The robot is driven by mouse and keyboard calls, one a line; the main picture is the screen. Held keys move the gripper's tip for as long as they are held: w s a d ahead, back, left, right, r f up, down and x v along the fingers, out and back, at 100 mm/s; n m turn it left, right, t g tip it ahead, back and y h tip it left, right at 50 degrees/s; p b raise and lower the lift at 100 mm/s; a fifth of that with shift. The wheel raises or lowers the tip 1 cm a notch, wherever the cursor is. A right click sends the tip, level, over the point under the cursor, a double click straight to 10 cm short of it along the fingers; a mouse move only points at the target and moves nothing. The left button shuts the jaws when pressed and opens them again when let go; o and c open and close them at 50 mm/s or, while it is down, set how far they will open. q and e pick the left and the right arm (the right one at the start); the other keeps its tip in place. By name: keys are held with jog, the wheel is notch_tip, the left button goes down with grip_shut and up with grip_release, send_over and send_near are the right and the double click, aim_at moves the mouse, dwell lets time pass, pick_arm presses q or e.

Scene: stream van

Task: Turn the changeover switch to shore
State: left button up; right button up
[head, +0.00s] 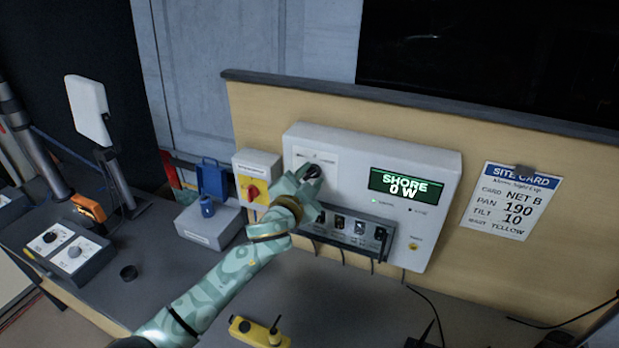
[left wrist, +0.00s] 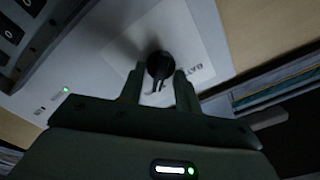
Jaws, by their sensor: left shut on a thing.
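The changeover switch is a black knob (head: 313,171) on a pale plate at the upper left of the white wall box (head: 345,142). The box's display (head: 406,185) reads SHORE, 0 W. My left gripper (head: 307,181) is at the knob and covers part of it. In the left wrist view the black knob (left wrist: 160,66) sits between the fingertips of my left gripper (left wrist: 159,83), which is shut on it. A label starting "BAT" shows beside the knob on the plate. The knob's exact pointing is hard to read. My right gripper is not in view.
A red and yellow switch box (head: 257,178) hangs left of the white box. A socket row (head: 350,232) with hanging cables is below it. A site card (head: 507,201) is at right. A yellow device (head: 258,331) lies on the grey counter (head: 335,300).

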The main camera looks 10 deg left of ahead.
pick_arm(q)
jog(key=o, duration=1)
jog(key=shift+c, duration=0.2)
jog(key=s+a, duration=0.3)
jog(key=s, duration=1.3)
jog(key=shift+f, duration=0.1)
